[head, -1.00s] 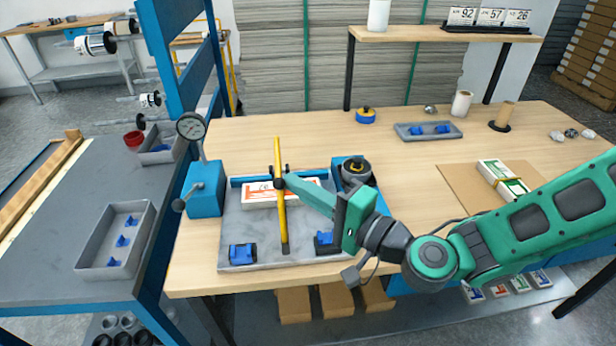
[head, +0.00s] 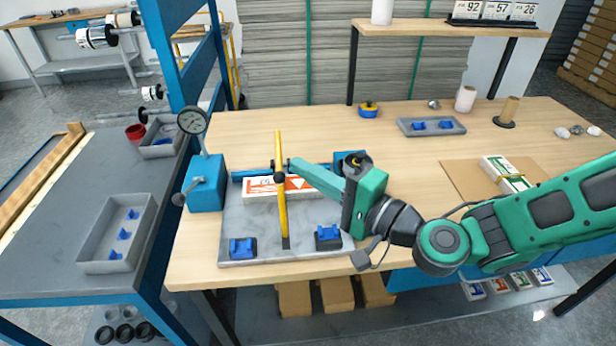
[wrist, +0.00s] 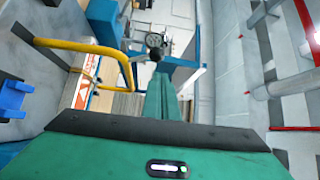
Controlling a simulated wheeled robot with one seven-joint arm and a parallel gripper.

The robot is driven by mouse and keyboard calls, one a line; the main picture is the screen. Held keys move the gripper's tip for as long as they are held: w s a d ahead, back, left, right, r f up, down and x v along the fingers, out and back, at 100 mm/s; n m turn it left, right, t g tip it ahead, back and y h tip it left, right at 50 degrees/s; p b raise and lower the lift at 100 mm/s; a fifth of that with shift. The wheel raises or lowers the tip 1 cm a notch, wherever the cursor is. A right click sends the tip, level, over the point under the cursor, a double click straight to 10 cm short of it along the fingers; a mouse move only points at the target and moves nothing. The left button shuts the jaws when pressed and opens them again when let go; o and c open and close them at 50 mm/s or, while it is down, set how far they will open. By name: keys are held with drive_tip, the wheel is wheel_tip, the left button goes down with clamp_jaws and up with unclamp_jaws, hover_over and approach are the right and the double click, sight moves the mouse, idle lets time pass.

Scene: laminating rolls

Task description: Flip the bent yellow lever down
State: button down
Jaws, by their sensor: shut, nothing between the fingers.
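The bent yellow lever (head: 282,212) stands up in the head view over the grey plate (head: 240,216). A dark ball and collar sit partway up it. In the wrist view the lever (wrist: 100,47) bends across the upper left and a dark knob (wrist: 155,54) shows near the fingertips. My gripper (head: 293,164) is shut and empty. The fingers also show in the wrist view (wrist: 161,78).
A white and orange box (head: 306,185) lies behind the lever. Two blue blocks (head: 243,248) (head: 328,235) sit at the plate's front corners. A blue stand with a dial gauge (head: 192,121) is at the left.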

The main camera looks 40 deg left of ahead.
drive_tip(key=w+d+f, duration=0.4)
drive_tip(key=d+f, duration=0.2)
drive_tip(key=shift+d, duration=0.3)
idle(0.7)
